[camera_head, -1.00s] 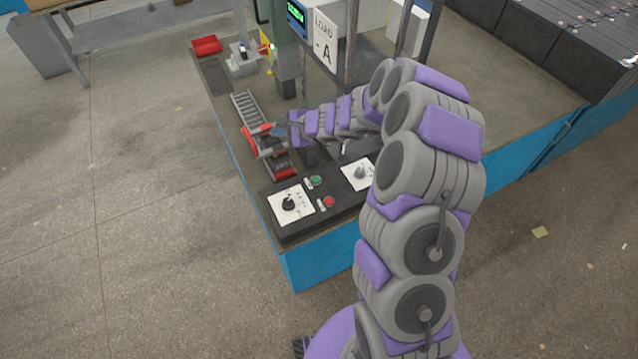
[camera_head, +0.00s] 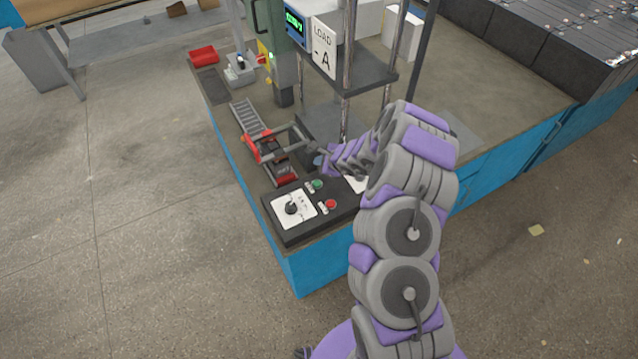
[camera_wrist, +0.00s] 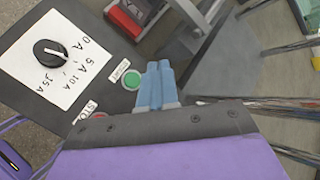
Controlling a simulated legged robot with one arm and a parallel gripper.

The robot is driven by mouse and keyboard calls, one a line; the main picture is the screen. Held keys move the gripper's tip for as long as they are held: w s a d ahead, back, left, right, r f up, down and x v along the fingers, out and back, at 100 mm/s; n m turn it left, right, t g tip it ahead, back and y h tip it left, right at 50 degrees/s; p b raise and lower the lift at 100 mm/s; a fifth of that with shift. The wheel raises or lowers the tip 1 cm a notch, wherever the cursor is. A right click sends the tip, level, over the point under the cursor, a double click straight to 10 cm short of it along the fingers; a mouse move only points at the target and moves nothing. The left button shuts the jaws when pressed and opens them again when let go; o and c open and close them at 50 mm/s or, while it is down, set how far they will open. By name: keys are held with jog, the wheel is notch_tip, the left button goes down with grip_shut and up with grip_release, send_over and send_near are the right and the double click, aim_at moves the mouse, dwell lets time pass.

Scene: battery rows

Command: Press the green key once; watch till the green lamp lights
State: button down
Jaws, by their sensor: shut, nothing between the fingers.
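The green key (camera_head: 317,184) is a round button on the black control panel (camera_head: 285,234), and it also shows in the wrist view (camera_wrist: 132,79). My gripper (camera_head: 319,160) is just beyond it in the head view. In the wrist view my blue fingertips (camera_wrist: 156,72) are together and empty, just right of the green key in the picture; contact cannot be told. A small bright green spot (camera_head: 271,57) shows by a yellow plate at the back; I cannot tell for certain that it is the green lamp.
A red key (camera_head: 330,204) sits near the green one. A dial on a white plate (camera_head: 292,207) is to the left. A red clamp (camera_head: 268,147) with grey bars lies beyond the panel. Posts, a display (camera_head: 295,22) and a LOAD A sign (camera_head: 324,46) stand behind.

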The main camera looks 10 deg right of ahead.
aim_at(319, 185)
notch_tip(319, 185, down, 8)
jog(key=b, duration=0.2)
jog(key=shift+a+b, duration=0.15)
jog(key=shift+b, duration=0.15)
jog(key=shift+a+f, duration=0.1)
jog(key=shift+f, duration=0.15)
jog(key=shift+a+f, duration=0.1)
jog(key=shift+a, duration=0.3)
jog(key=shift+d, duration=0.15)
jog(key=shift+d, duration=0.25)
jog(key=shift+a, duration=0.25)
jog(key=shift+d, duration=0.15)
